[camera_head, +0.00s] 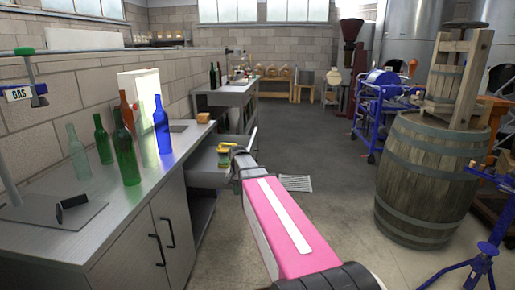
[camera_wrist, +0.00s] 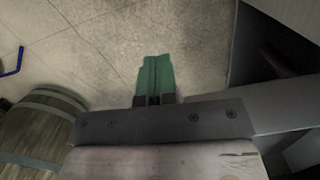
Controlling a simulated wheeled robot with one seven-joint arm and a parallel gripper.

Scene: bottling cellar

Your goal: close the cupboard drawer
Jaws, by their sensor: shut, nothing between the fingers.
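The grey cupboard (camera_head: 150,215) stands along the left wall, with two dark-handled doors at its near end. Its drawer (camera_head: 206,163) is pulled out at the far end, over an open lower compartment. A small yellow-and-green object (camera_head: 224,160) shows at the drawer; I cannot tell whether it lies inside. My arm reaches to the drawer's outer end and partly hides its front. My gripper shows in the wrist view (camera_wrist: 154,82), with green fingers together and nothing between them, above the floor. Grey panels lie to its right there; contact with the drawer cannot be told.
Several bottles (camera_head: 126,155) stand on the cupboard top. A wooden barrel (camera_head: 425,185) with a press on it stands at right, and also shows in the wrist view (camera_wrist: 38,130). A blue stand (camera_head: 485,250) is at lower right. The middle floor is clear around a grate (camera_head: 296,183).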

